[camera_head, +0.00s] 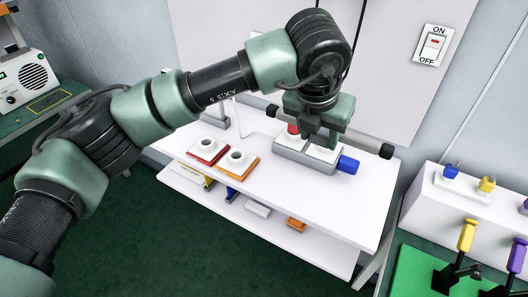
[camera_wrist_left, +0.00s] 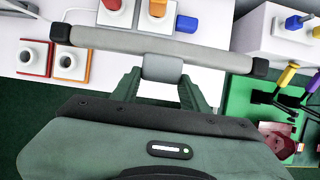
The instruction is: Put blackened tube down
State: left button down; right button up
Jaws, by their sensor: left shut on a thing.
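My left gripper (camera_head: 322,130) is shut on the blackened tube (camera_head: 386,151), gripping it near its middle. The tube is held level above the white table (camera_head: 350,200), with its ends sticking out on both sides of the gripper. In the left wrist view the tube (camera_wrist_left: 110,38) is a long pale grey bar with a black cap at each end, lying across the fingers of my left gripper (camera_wrist_left: 162,68). The gripper hides part of the tube in the head view. My right gripper is not in view.
A white block (camera_head: 470,190) and green mat (camera_head: 415,270) are at right. The table's front right is clear.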

pick_arm(q)
jog(key=b, duration=0.5)
send_over(308, 199)
jog(key=s, duration=0.1)
jog(key=f, duration=1.3)
jog(key=shift+a+f, duration=0.15)
jog(key=shift+a, duration=0.25)
jog(key=shift+f, duration=0.45)
notch_tip(308, 199, down, 6)
jog(key=shift+r+b, duration=0.25)
jog(key=shift+b, duration=0.7)
jog(key=c, duration=1.2)
grip_release()
jog(key=o, duration=0.5)
